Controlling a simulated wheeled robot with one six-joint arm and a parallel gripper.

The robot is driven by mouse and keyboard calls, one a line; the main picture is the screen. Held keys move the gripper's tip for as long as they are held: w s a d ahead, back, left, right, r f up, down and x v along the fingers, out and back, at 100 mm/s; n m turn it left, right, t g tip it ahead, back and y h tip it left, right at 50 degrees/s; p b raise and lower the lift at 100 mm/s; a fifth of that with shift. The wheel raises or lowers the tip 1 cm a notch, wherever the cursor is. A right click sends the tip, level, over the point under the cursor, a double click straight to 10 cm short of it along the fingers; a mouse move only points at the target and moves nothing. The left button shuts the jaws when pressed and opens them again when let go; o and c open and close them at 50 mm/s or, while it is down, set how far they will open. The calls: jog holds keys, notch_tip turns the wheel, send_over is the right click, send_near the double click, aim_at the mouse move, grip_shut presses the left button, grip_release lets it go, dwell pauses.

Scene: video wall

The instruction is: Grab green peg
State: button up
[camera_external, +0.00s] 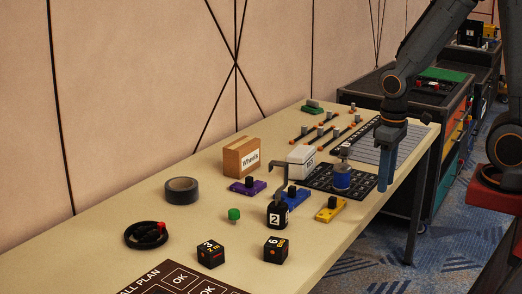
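The green peg (234,214) is a small, short cylinder standing on the beige table, left of the black block marked 2. My gripper (385,184) hangs at the lower end of my dark arm, at the table's right side. It is well to the right of the peg and apart from it. Its fingers are too small and dark to tell open from shut, and I see nothing held in it.
Near the peg are a purple block (248,187), a black block marked 2 (277,215), a grey tape roll (182,191) and black cubes marked 3 (211,253) and 6 (276,250).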

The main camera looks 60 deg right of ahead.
jog(key=o, duration=0.4)
jog(key=shift+c, duration=0.2)
